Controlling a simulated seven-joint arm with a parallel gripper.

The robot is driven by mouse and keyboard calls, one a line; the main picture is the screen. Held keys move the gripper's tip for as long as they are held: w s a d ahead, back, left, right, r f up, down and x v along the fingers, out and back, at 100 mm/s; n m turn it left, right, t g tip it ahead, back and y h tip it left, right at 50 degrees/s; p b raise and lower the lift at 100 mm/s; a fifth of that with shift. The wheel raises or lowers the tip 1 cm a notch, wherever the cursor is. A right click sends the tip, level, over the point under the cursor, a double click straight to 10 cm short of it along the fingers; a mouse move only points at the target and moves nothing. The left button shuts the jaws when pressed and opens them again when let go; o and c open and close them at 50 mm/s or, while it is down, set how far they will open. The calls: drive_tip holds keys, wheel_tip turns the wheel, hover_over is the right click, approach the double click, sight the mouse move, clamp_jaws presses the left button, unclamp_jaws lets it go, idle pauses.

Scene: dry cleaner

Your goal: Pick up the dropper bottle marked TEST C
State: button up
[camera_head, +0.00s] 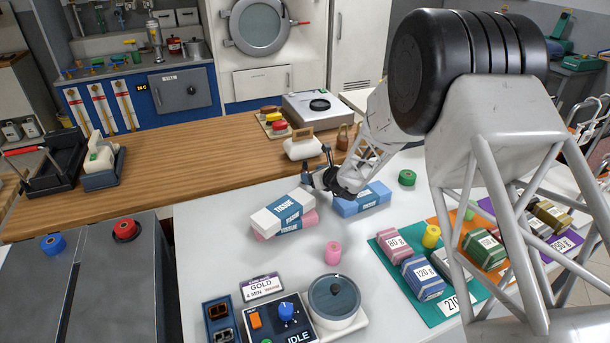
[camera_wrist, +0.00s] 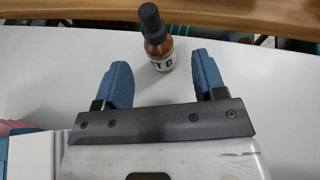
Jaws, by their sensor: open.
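The dropper bottle (camera_wrist: 158,47) stands on the white table (camera_wrist: 45,75) in the wrist view. It has a black dropper cap, amber glass and a white label on which "ST C" can be read. My gripper (camera_wrist: 160,68) is open, with its blue-padded fingers apart. The bottle shows in the gap between the fingertips, a little beyond them, with clear space on both sides. Nothing is held. In the head view my gripper (camera_head: 317,172) is over the back of the white table, and I cannot make out the bottle for certain there.
Tissue packs, one white and blue (camera_head: 270,219) and one blue (camera_head: 352,204), lie near my gripper. The wooden counter (camera_head: 180,170) runs behind, with a white-bodied, wooden-handled object (camera_head: 301,150). A pink spool (camera_head: 333,252) and a lidded pot (camera_head: 333,300) stand in front.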

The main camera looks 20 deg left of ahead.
drive_tip(key=shift+x, duration=2.55)
drive_tip(key=shift+c, duration=0.4)
drive_tip(key=c, duration=0.9)
drive_tip(key=shift+c, duration=0.2)
drive_tip(key=shift+r, duration=4.95)
